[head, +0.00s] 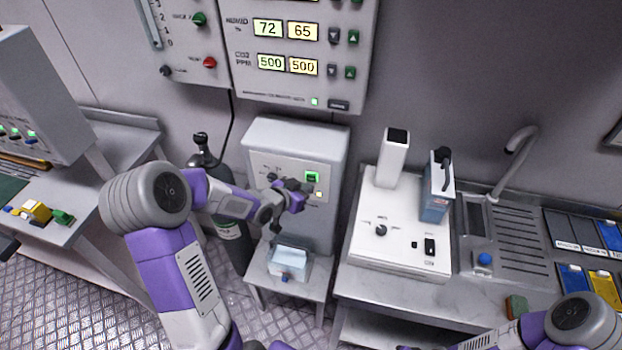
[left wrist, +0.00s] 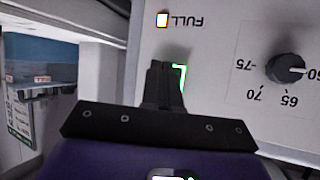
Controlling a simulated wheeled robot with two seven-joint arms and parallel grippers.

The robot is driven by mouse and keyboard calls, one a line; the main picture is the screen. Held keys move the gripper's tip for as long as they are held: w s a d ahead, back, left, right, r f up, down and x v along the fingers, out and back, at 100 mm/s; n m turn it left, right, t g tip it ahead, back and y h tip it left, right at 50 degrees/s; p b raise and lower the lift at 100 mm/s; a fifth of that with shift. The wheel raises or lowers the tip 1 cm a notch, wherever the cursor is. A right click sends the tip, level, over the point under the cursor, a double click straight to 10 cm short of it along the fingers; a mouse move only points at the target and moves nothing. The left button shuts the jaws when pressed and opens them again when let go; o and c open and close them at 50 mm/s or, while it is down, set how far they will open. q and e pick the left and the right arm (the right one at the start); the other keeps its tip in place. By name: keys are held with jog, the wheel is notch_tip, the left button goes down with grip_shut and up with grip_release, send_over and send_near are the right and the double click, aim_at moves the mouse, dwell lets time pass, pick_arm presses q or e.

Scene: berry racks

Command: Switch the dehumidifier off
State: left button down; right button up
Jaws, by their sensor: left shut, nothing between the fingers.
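The dehumidifier (head: 300,140) is a grey cabinet against the wall. Its green-lit switch (head: 312,177) glows on the front panel, with an amber lamp (head: 319,194) just below. My left gripper (head: 304,187) is shut and empty, at the panel close by the switch. In the left wrist view the shut fingers (left wrist: 167,72) cover most of the green switch (left wrist: 182,76); whether they touch it I cannot tell. The upside-down FULL lamp (left wrist: 162,19) is lit amber, and a black dial (left wrist: 285,68) sits at the right. Only a dark bit of my right gripper (head: 407,347) shows at the bottom edge.
A small stand (head: 260,274) with a bluish-white container (head: 289,262) is below the panel. A gas cylinder (head: 232,240) stands left of the cabinet. A white device (head: 375,235) is on the bench to the right. A control box (head: 300,85) hangs above.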

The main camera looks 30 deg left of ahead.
pick_arm(q)
jog(key=shift+w, duration=0.1)
jog(key=shift+w+a, duration=0.1)
jog(key=shift+w, duration=0.2)
jog(key=shift+w+a, duration=0.1)
jog(key=shift+w, duration=0.35)
dwell(0.9)
dwell(0.3)
jog(key=shift+s+d, duration=0.2)
jog(key=shift+s, duration=0.65)
jog(key=s, duration=0.2)
jog(key=s+d, duration=0.1)
jog(key=s, duration=0.2)
jog(key=shift+d, duration=0.1)
dwell(0.4)
